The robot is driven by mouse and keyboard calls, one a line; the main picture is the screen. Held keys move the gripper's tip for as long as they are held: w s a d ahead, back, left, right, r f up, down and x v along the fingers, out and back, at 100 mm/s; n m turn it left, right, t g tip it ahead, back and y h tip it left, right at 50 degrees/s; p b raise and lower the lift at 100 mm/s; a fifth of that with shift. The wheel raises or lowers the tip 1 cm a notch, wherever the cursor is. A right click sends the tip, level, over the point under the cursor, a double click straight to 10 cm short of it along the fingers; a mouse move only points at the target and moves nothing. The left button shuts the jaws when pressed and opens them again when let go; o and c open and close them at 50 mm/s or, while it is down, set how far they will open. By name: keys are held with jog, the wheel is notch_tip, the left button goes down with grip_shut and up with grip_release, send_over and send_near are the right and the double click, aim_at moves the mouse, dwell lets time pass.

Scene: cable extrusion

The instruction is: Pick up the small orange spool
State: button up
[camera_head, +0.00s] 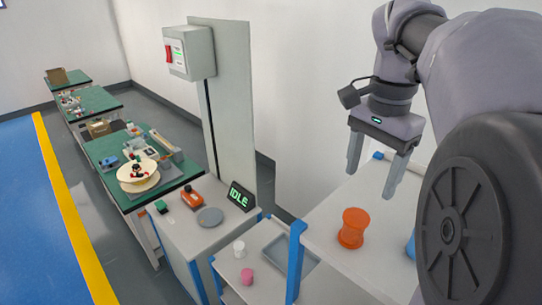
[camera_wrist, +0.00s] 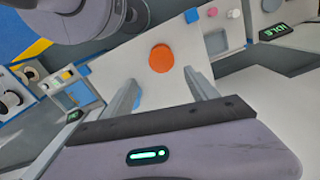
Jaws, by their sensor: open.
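The small orange spool (camera_head: 352,228) stands upright on a white shelf top (camera_head: 325,262) at the lower right of the head view. In the wrist view the orange spool (camera_wrist: 161,58) shows from above as a round disc, just beyond the fingers and roughly between their lines. My gripper (camera_head: 372,178) is open and empty, above the shelf top and clear of the spool. In the wrist view the two fingers of my gripper (camera_wrist: 163,84) are spread wide apart. My arm covers the right side of the head view.
A blue item (camera_head: 410,247) stands right of the spool, partly hidden by my arm. A lower shelf at left holds a white spool (camera_head: 239,248) and a pink spool (camera_head: 247,276). A display reading IDLE (camera_head: 240,196) stands beside a grey disc (camera_head: 210,217). Green-topped benches (camera_head: 100,150) stand farther left.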

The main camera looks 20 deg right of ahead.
aim_at(355, 217)
jog(key=f, duration=0.9)
jog(key=a+f, duration=0.1)
jog(key=f, duration=0.4)
jog(key=shift+b, duration=0.4)
jog(key=shift+w+d+f, duration=0.2)
jog(key=shift+w, duration=0.05)
jog(key=shift+s, duration=0.15)
jog(key=c, duration=1.3)
jog(key=shift+r, duration=0.1)
